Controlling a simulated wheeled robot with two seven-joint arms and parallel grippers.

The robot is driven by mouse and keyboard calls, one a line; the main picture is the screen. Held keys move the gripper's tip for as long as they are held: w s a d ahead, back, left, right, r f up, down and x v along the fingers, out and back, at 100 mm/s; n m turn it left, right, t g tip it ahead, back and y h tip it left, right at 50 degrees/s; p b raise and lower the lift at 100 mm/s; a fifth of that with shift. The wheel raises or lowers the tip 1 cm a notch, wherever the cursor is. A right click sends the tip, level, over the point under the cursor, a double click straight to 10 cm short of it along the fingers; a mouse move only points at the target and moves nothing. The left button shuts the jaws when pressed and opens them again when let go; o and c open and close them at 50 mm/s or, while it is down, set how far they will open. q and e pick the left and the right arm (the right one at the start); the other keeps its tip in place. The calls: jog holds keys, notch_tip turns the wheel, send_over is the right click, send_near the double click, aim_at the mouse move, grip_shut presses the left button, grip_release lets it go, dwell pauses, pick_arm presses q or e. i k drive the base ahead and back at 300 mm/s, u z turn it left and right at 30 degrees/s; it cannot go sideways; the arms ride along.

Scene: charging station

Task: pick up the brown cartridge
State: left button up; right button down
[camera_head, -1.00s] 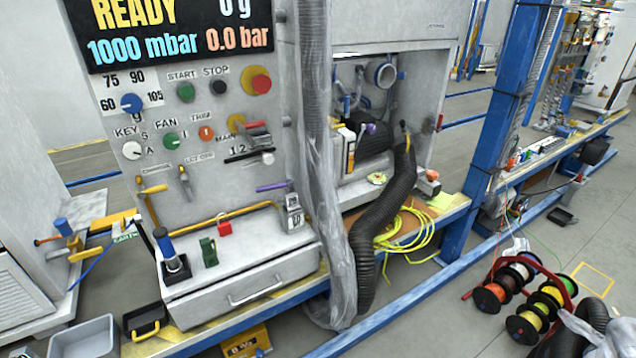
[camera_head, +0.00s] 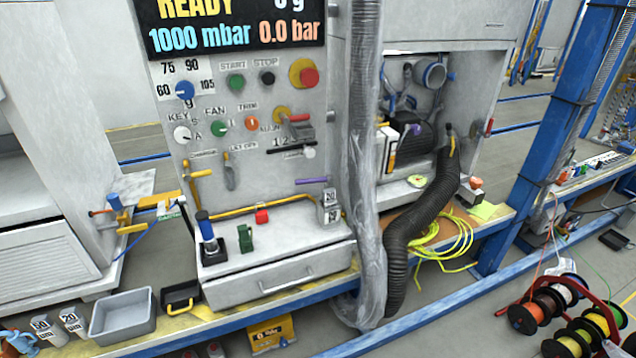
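I cannot make out a brown cartridge anywhere in this view. Two small grey labelled containers (camera_head: 48,331) stand at the lower left, and a grey labelled block (camera_head: 329,207) stands on the station's ledge; none of them looks brown. Neither of my grippers shows in the head view.
The charging station (camera_head: 262,262) has a drawer below its control panel. A grey bin (camera_head: 122,328) and a small black tray (camera_head: 180,300) are at the lower left. A black corrugated hose (camera_head: 425,215) hangs from the open bay. Cable spools (camera_head: 560,305) stand at the right on the floor.

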aim_at(329, 195)
jog(key=u, duration=0.55)
jog(key=i, duration=1)
jog(key=u, duration=0.35)
